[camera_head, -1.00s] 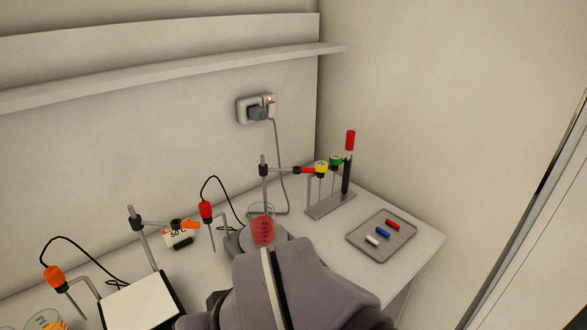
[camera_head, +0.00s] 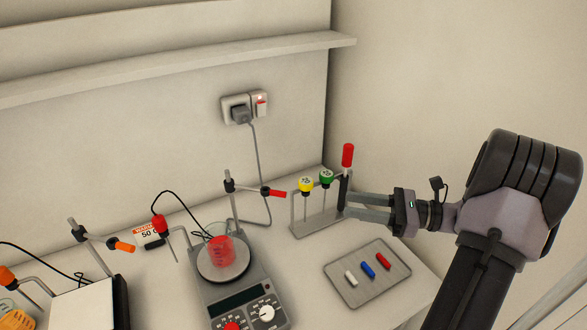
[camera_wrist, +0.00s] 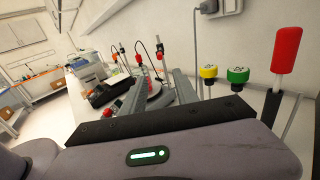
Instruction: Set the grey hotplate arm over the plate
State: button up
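The grey hotplate (camera_head: 255,282) stands on the bench, with a beaker of red liquid (camera_head: 221,251) on its round plate (camera_head: 206,272). The hotplate arm (camera_head: 262,191) sits on an upright rod behind the plate, held by a black clamp. Its red end points right, away from the plate toward the vial rack. My gripper (camera_head: 348,206) is right of the arm, near the rack's right end, fingers pointing left. The fingers are apart and empty; contact with the rack cannot be told. In the wrist view, the red beaker (camera_wrist: 139,74) shows beyond the fingers.
A rack (camera_head: 309,227) holds yellow- and green-capped items and a red-handled tool. A grey tray (camera_head: 345,283) with three small coloured pieces lies in front. A second white-topped device (camera_head: 83,305) with an orange-tipped arm stands left. A power cable runs to the wall socket (camera_head: 241,108).

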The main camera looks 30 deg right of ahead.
aim_at(282, 192)
jog(key=b+x, duration=0.3)
jog(key=x, duration=1.5)
jog(key=shift+s+r, duration=0.1)
jog(key=shift+s, duration=0.05)
jog(key=c, duration=0.7)
jog(key=shift+s, duration=0.1)
grip_shut()
jog(key=shift+d+r, duration=0.1)
